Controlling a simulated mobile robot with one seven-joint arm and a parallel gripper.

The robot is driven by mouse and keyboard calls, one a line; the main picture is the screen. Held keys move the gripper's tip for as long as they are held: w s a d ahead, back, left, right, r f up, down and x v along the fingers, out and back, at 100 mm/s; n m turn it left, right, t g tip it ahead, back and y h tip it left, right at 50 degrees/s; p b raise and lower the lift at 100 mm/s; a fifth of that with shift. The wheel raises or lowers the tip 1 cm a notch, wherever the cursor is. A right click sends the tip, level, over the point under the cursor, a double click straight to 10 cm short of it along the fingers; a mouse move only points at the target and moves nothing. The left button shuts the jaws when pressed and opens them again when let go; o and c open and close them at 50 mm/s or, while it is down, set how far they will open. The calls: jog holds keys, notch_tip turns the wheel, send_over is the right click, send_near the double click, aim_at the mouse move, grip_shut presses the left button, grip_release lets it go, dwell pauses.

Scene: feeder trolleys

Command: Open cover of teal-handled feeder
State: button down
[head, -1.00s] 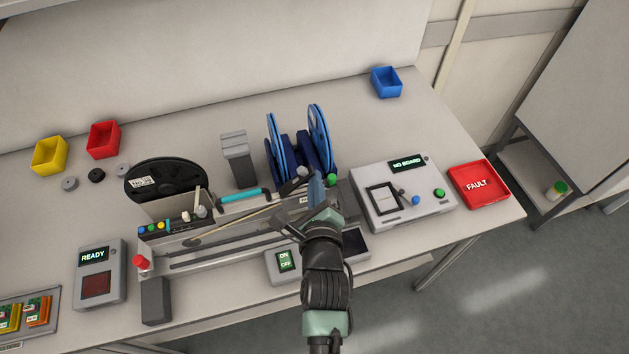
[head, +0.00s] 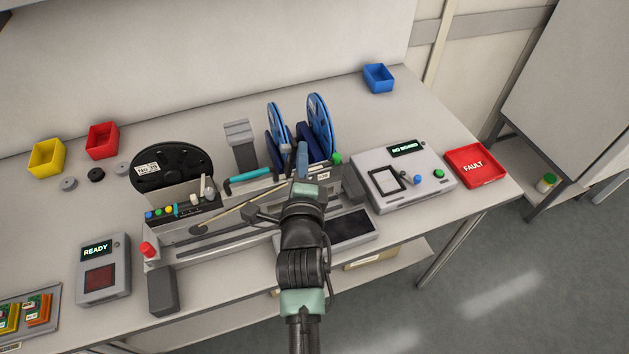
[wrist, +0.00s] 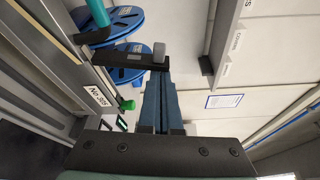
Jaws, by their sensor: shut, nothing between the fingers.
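The teal handle (head: 248,174) lies along the top of the feeder on the bench, left of my gripper. A teal bar also shows at the top left of the wrist view (wrist: 82,32). My gripper (head: 302,150) is shut and empty over the feeder's right end, in front of the blue reels. In the wrist view its blue-grey fingers (wrist: 160,105) reach toward a black bar with a grey knob (wrist: 158,50); I cannot tell whether they touch. My arm hides part of the feeder's right end, and the cover's state is not clear.
Blue reels (head: 319,120) stand just behind the gripper. A black reel (head: 172,168) is at the feeder's left. The NO BOARD box (head: 420,195) and red FAULT tray (head: 476,168) are to the right. Bare bench lies behind, with a blue bin (head: 379,79) at the back.

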jog(key=a+n+b, duration=0.1)
jog(key=b, duration=0.1)
jog(key=a+n+t+b, duration=0.1)
jog(key=n+b, duration=0.1)
jog(key=b, duration=0.1)
jog(key=shift+s+b, duration=0.1)
jog(key=shift+b, duration=0.2)
jog(key=shift+r, duration=0.15)
jog(key=shift+s, duration=0.1)
